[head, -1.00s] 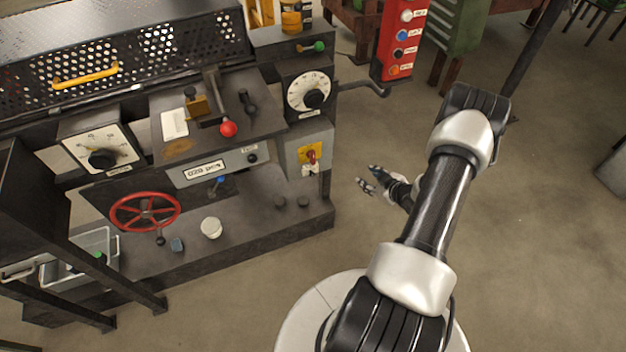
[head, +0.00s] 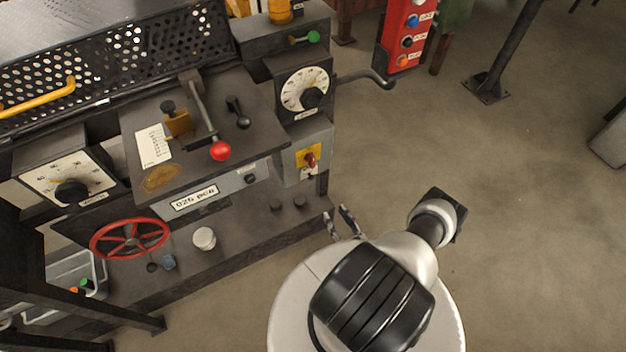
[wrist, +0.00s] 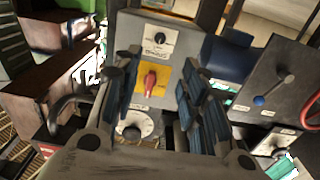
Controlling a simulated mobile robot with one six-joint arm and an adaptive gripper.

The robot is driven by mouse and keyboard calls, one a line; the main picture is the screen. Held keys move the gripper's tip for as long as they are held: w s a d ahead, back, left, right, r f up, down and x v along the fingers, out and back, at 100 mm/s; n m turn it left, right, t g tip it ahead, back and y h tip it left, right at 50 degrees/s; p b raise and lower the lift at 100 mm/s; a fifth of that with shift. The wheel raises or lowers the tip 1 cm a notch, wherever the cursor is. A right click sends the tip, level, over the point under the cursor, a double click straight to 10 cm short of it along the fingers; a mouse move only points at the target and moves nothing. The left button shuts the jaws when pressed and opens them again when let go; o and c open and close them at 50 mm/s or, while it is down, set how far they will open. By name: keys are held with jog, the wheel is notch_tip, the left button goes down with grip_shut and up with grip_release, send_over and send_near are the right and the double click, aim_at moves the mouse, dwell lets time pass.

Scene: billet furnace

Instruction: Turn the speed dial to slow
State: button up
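No label reading "speed" is legible, so I cannot tell which dial is the speed dial. A small black knob on a white plate (wrist: 160,38) sits on the grey box. A round white dial with a black knob (head: 305,91) is on the machine's right side; it also shows in the wrist view (wrist: 133,127). A square white dial with a black knob (head: 70,188) is at the left. My gripper (head: 345,222) is low, right of the machine. In the wrist view my gripper (wrist: 163,88) is open and empty, its fingers framing the grey box, apart from the knobs.
A red switch on a yellow plate (head: 310,159) sits below the round dial. A crank handle (head: 370,78) sticks out right. A red-ball lever (head: 220,150) and red handwheel (head: 130,238) are on the machine. A red button post (head: 404,38) stands behind.

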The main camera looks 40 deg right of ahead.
aim_at(310, 176)
jog(key=x, duration=1.5)
jog(key=shift+w+b, duration=0.25)
jog(key=shift+b, duration=0.2)
jog(key=shift+a, duration=0.1)
jog(key=shift+c, duration=0.4)
grip_shut()
